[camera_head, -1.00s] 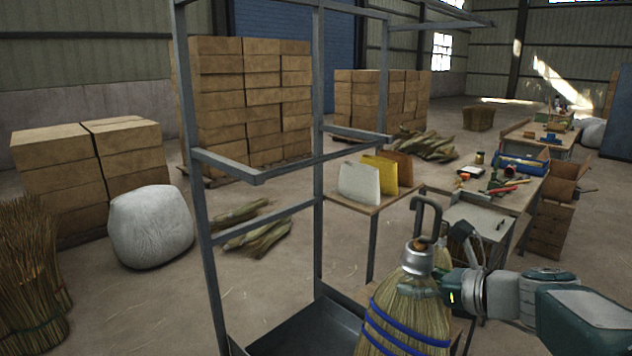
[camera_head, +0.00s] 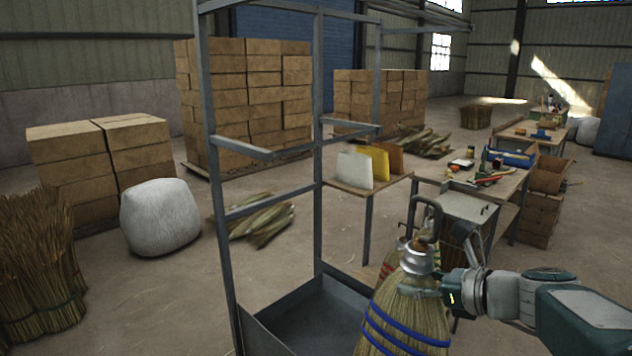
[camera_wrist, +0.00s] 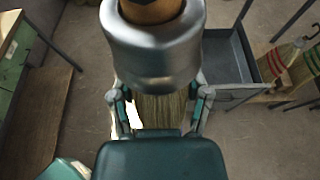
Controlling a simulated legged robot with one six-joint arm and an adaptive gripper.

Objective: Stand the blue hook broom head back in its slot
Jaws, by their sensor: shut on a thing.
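The blue hook broom head (camera_head: 404,312) hangs upright at the lower right of the head view, with blue bands on its straw, a metal collar and a dark hook on top. My gripper (camera_head: 425,284) is shut on it just below the collar. In the wrist view my gripper (camera_wrist: 160,110) has one finger on each side of the straw (camera_wrist: 160,108), under the large metal collar (camera_wrist: 155,48). The grey metal rack (camera_head: 318,150) stands left of the broom head, with a tray (camera_head: 310,325) at its base. I cannot make out an empty slot.
A small table with coloured sheets (camera_head: 366,166) and a cluttered workbench (camera_head: 490,185) stand behind. A white sack (camera_head: 160,217) and straw bundle (camera_head: 38,262) are at left.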

